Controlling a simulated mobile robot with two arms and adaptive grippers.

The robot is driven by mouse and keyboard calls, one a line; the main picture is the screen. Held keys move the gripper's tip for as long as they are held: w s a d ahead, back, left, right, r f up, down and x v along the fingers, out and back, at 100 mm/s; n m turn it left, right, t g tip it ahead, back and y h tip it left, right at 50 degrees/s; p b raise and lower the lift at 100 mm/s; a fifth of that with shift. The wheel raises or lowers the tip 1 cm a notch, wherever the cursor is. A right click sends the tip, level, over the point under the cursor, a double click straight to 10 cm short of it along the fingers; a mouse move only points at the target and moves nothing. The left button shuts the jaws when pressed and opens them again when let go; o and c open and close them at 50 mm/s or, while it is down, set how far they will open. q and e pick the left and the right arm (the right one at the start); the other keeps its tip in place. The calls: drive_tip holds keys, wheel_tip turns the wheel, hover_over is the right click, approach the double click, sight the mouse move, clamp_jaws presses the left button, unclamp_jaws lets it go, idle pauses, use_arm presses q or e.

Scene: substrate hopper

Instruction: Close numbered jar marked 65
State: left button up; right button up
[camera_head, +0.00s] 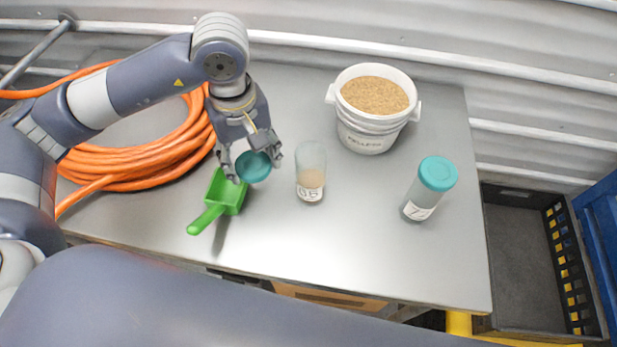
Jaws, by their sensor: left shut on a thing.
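An open clear jar (311,172) stands upright near the middle of the metal table, with some pale grainy material in its lower part. Its white label (309,194) bears dark digits that are hard to read. My left gripper (252,162) is shut on a teal lid (253,167). It holds the lid to the left of the open jar, apart from it, and over the area beside the green scoop. My right gripper does not show.
A second jar (415,200) with a teal lid on stands at the right. A white bucket (364,137) of grain stands behind. A green scoop (222,197) and a coiled orange hose (150,165) lie at the left. The table front (330,250) is clear.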

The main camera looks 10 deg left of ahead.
use_arm(q)
drive_tip(key=m, duration=0.2)
drive_tip(key=s+m, duration=0.1)
drive_tip(key=m, duration=0.1)
drive_tip(key=shift+s+d, duration=0.15)
drive_tip(key=shift+s, duration=0.05)
drive_tip(key=m, duration=0.2)
drive_tip(key=s+m, duration=0.1)
drive_tip(key=m, duration=0.1)
drive_tip(key=shift+s+d, duration=0.1)
drive_tip(key=shift+s, duration=0.05)
